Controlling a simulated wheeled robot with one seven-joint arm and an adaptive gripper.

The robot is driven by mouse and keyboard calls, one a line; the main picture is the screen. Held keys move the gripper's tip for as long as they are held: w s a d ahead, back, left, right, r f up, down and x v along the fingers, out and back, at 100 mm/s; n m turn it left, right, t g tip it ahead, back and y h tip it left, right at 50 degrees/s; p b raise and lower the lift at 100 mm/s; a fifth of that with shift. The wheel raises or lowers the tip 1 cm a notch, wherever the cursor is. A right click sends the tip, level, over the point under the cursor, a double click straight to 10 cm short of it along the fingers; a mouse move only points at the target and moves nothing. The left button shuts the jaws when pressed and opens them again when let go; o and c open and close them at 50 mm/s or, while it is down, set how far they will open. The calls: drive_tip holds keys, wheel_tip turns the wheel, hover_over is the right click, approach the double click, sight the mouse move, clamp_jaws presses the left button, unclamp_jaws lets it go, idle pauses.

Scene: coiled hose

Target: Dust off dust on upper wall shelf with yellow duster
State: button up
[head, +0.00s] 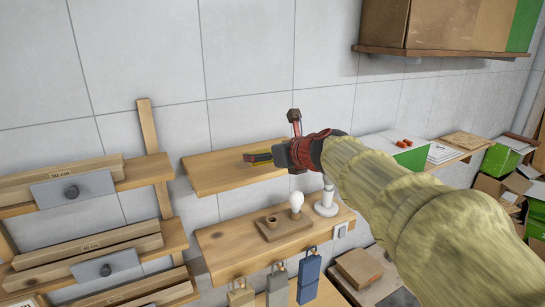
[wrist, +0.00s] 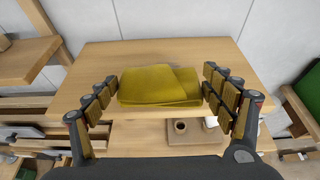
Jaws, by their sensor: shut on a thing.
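The yellow duster (wrist: 160,85) is a folded mustard cloth between the two padded fingers of my gripper (wrist: 160,97). My gripper is shut on it. In the head view my gripper (head: 262,155) is at the right part of the upper wall shelf (head: 213,173), a plain wooden board, with a yellow bit of the duster showing at its tip. In the wrist view the shelf (wrist: 125,56) lies beyond and under the duster. I cannot tell whether the duster touches the board. No dust stands out on the visible wood; the part behind the duster is hidden.
A rack (head: 150,130) of long boxes stands left. Cardboard boxes sit on a high shelf (head: 430,52) at upper right. Bare wall lies behind.

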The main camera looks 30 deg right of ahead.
drive_tip(key=shift+w+r+x, duration=0.1)
drive_tip(key=shift+r+x, duration=0.15)
drive_tip(key=shift+x, duration=1.1)
drive_tip(key=shift+w+r+x, duration=0.1)
drive_tip(key=shift+r+x, duration=0.15)
drive_tip(key=shift+x, duration=1.1)
drive_tip(key=shift+w+r+x, duration=0.1)
drive_tip(key=shift+r+x, duration=0.2)
drive_tip(key=shift+x, duration=1.1)
